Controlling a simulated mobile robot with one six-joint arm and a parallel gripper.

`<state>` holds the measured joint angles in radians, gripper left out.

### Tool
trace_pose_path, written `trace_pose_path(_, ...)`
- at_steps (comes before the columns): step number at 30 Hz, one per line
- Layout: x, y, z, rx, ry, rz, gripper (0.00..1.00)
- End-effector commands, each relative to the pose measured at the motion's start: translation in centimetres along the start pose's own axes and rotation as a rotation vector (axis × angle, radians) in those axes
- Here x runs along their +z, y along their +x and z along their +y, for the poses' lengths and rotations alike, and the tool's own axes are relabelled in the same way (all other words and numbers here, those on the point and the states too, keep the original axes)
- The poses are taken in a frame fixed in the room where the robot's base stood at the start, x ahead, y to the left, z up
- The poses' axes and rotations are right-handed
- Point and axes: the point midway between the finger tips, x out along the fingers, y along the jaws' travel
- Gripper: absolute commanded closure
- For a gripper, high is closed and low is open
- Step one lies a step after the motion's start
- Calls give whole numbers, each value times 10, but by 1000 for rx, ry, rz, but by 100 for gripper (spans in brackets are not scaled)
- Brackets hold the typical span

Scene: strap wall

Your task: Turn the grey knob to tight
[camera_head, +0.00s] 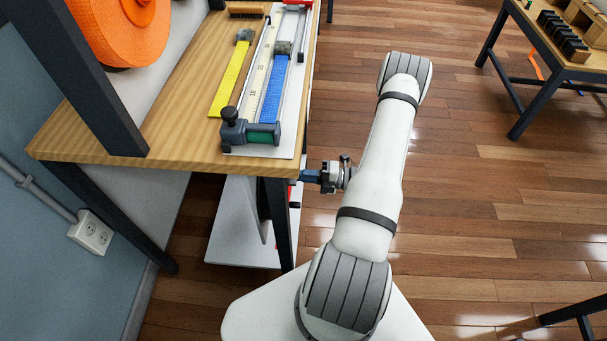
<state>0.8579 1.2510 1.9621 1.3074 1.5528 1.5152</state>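A dark grey knob (230,114) stands on top of the grey clamp block (249,131) at the near end of the workbench. A blue strap (273,90) runs from this block along a white board with a ruler scale. My gripper (306,176) is off the bench's right edge, lower right of the knob and apart from it. It points left toward the bench corner. Its fingers are small and partly merge with the bench edge, so I cannot tell whether they are open or shut. The knob's marking is too small to read.
The wooden bench (180,115) has a dark upright post at left. A yellow strap (232,75), a brush (246,11) and an orange reel (120,30) are on or above it. A lower white shelf (232,240) sits below. Another table (545,40) stands far right. The floor between is clear.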

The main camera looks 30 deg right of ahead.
Motion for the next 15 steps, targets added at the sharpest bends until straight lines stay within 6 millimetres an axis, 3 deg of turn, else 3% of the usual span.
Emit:
trace_pose_path(10,-2,0,-2,-3,6,3,100)
trace_pose_path(11,-2,0,-2,-3,6,3,88)
trace_pose_path(15,-1,0,-2,-2,5,3,77)
